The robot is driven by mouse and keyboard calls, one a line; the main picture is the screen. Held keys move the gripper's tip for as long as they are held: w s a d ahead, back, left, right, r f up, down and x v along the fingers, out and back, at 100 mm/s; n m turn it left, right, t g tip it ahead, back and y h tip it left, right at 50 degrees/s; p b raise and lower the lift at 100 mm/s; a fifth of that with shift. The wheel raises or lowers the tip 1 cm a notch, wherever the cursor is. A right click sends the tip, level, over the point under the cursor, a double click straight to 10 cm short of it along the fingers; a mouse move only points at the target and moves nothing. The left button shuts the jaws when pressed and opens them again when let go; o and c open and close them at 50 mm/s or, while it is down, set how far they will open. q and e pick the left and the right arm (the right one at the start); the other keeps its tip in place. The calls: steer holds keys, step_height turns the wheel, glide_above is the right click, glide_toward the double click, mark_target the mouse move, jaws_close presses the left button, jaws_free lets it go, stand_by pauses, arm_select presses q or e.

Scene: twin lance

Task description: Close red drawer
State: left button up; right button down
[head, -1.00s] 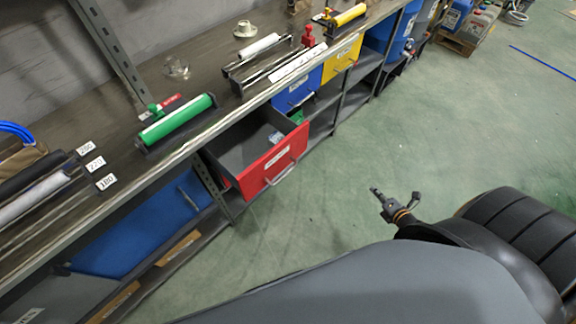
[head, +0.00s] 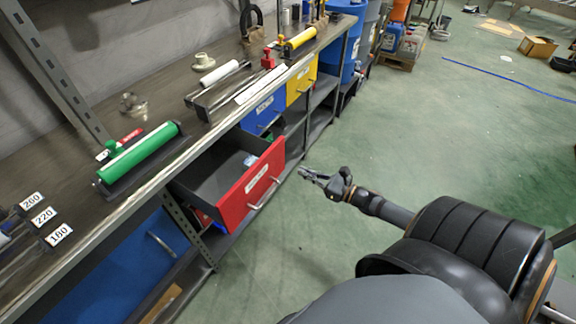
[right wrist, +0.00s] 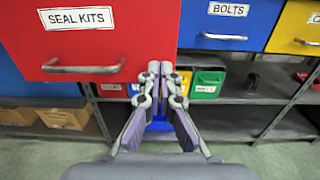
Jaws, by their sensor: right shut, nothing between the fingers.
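The red drawer (head: 251,186) hangs pulled out from under the workbench, with its grey inside showing in the head view. Its front has a metal handle (head: 264,194) and a label. In the right wrist view the red drawer front (right wrist: 110,22) fills the upper left, with a "SEAL KITS" label and the handle (right wrist: 84,68) below. My right gripper (head: 303,171) is shut and empty, in front and to the right of the drawer, apart from it in the head view. In the right wrist view its fingertips (right wrist: 161,66) appear near the drawer's lower right edge. My left gripper is not in view.
A blue "BOLTS" drawer (head: 262,114) and a yellow drawer (head: 300,82) are shut beside the red one. A large blue panel (head: 120,265) lies to its left. The workbench (head: 75,185) holds a green roller (head: 140,152).

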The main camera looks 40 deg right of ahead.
mark_target(281, 161)
arm_select(q)
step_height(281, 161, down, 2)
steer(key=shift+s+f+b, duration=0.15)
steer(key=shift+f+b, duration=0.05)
steer(key=shift+b, duration=0.7)
arm_select(e)
steer(key=x, duration=0.6)
steer(key=shift+w+a, duration=0.1)
steer(key=shift+w, duration=0.2)
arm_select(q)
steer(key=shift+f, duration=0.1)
arm_select(e)
steer(key=shift+w, duration=0.1)
